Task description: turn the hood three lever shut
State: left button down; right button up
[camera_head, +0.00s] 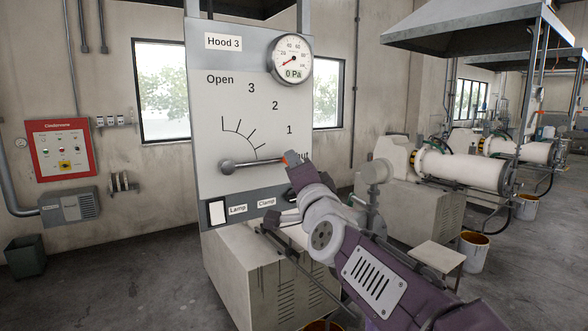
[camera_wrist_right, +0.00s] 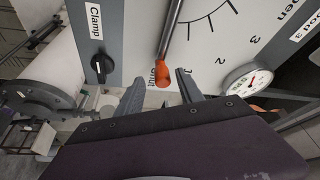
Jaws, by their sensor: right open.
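The hood three lever (camera_head: 255,163) is a metal rod on a round pivot at the lower left of the white Hood 3 panel (camera_head: 215,100). It lies almost level, its orange tip (camera_head: 291,158) pointing right beside the partly hidden Shut label. In the right wrist view the orange tip (camera_wrist_right: 162,76) partly covers that label. My right gripper (camera_wrist_right: 160,88) is open, a finger on either side of the tip's line; contact cannot be made out. In the head view my right arm hides part of the panel's lower right. My left gripper is out of view.
A round gauge (camera_head: 290,58) at the panel's upper right reads 0 Pa. Lamp and Clamp controls sit below the lever; the Clamp knob (camera_wrist_right: 99,68) is close to my right fingers. A grey cabinet (camera_head: 250,270) stands below. White mills stand at the right.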

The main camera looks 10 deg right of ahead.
jog(key=s+f, duration=0.1)
jog(key=s, duration=0.5)
jog(key=shift+f+b, duration=0.1)
jog(key=shift+b, duration=0.2)
notch_tip(320, 180, down, 37)
jog(key=d+n+g+b, duration=0.2)
jog(key=n+g+b, duration=0.35)
jog(key=g, duration=0.35)
jog(key=s+f+n+g+b, duration=0.1)
jog(key=s+f+n+g, duration=0.6)
jog(key=s+f, duration=1.3)
jog(key=s+g, duration=0.1)
jog(key=g, duration=0.1)
jog(key=shift+s+d+g, duration=0.15)
jog(key=shift+d+g, duration=0.1)
jog(key=shift+g, duration=0.15)
jog(key=shift+n, duration=0.25)
